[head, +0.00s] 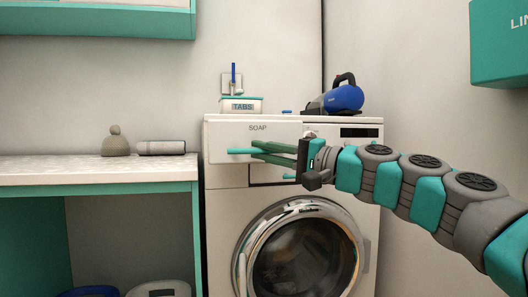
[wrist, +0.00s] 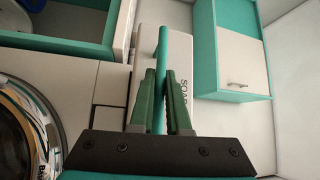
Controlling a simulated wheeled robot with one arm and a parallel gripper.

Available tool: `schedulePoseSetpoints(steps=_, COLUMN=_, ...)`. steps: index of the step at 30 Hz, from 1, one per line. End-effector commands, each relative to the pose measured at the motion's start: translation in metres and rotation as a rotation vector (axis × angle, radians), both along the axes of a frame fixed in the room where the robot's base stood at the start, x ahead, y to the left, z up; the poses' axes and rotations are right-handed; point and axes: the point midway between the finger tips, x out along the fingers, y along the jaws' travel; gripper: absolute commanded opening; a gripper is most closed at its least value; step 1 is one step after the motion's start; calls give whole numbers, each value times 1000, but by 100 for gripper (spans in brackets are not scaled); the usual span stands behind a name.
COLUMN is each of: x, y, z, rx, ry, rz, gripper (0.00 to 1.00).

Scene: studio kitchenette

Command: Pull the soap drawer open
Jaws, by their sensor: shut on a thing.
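The soap drawer (head: 232,133) is a white panel marked SOAP at the upper left of the washing machine's front. Its teal bar handle (head: 238,151) sticks out to the left of my fingers. My gripper (head: 258,149) reaches in from the right with its green fingers shut on the handle. In the wrist view the handle (wrist: 162,45) runs between the two fingers (wrist: 160,78), and the drawer front (wrist: 182,58) is behind them. The fingers hide part of the handle and the drawer's right side.
The washing machine's round door (head: 303,250) is below. A TABS box (head: 241,105) and a blue appliance (head: 345,97) stand on top. A counter (head: 95,170) with a knobbed grey object (head: 115,145) and a grey cylinder (head: 161,148) is left. A teal cabinet (head: 500,45) hangs upper right.

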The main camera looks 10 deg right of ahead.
Motion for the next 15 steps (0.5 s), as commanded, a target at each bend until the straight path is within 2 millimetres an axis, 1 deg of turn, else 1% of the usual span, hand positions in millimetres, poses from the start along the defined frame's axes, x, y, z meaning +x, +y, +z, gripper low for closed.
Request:
schedulePoseSetpoints(steps=1, x=1, y=0, z=-1, rx=-1, ry=1, rz=0, gripper=0)
schedulePoseSetpoints(steps=2, x=1, y=0, z=-1, rx=-1, ry=1, rz=0, gripper=16)
schedulePoseSetpoints(steps=9, x=1, y=0, z=-1, rx=-1, ry=1, rz=0, gripper=43)
schedulePoseSetpoints(steps=10, x=1, y=0, z=-1, rx=-1, ry=1, rz=0, gripper=45)
schedulePoseSetpoints(steps=15, x=0, y=0, z=0, rx=0, ry=0, rz=0, gripper=45)
